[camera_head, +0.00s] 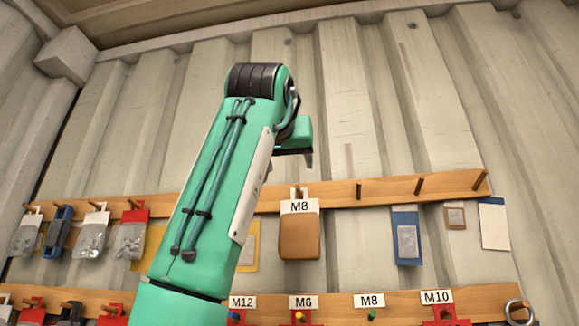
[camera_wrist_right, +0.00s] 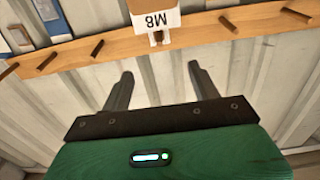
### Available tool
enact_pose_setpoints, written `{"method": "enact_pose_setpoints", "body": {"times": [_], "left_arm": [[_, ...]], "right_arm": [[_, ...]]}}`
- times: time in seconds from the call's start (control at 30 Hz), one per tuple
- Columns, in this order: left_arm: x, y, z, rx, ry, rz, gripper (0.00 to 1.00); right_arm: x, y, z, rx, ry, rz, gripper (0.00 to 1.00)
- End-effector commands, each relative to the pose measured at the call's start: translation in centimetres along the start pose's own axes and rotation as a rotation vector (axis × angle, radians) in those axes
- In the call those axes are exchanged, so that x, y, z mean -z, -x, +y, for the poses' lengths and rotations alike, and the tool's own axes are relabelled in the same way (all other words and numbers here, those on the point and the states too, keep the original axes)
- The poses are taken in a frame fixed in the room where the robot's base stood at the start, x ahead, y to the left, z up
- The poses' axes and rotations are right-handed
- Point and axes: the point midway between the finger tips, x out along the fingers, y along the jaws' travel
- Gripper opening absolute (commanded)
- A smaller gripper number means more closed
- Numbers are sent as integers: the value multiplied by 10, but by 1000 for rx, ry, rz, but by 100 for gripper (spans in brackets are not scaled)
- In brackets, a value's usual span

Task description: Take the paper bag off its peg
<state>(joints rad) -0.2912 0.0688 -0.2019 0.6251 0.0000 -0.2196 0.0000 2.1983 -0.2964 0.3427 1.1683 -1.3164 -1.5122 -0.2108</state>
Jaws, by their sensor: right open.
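The brown paper bag (camera_head: 300,240) hangs in the head view from a peg (camera_head: 298,192) on the upper wooden rail, with a white M8 card at its top. In the right wrist view the M8 card (camera_wrist_right: 155,20) appears upside down at the top edge, on the rail; the bag's body is mostly cut off. My right gripper (camera_head: 304,158) is above the rail and the bag, apart from both. In the wrist view my right gripper (camera_wrist_right: 160,82) has its two fingers spread with nothing between them. My left gripper is not in view.
The upper rail (camera_head: 360,190) has bare pegs to the right of the bag. A blue packet (camera_head: 407,237) hangs at right, and several clear bags (camera_head: 92,238) at left. A lower rail (camera_head: 390,301) holds labelled items. The corrugated wall (camera_head: 350,110) lies close behind.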

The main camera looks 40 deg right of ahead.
Motion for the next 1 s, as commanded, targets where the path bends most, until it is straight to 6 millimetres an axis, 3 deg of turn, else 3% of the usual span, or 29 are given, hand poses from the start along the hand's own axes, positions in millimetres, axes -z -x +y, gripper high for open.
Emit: {"method": "enact_pose_setpoints", "body": {"times": [0.3,0.6,0.8,1.0], "left_arm": [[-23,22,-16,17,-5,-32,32],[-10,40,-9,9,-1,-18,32],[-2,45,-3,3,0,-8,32],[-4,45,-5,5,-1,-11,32]], "right_arm": [[2,-56,0,0,0,-3,62],[2,-109,0,-1,0,-2,62],[1,-128,0,0,1,-1,62],[0,-132,0,0,1,1,62]]}}
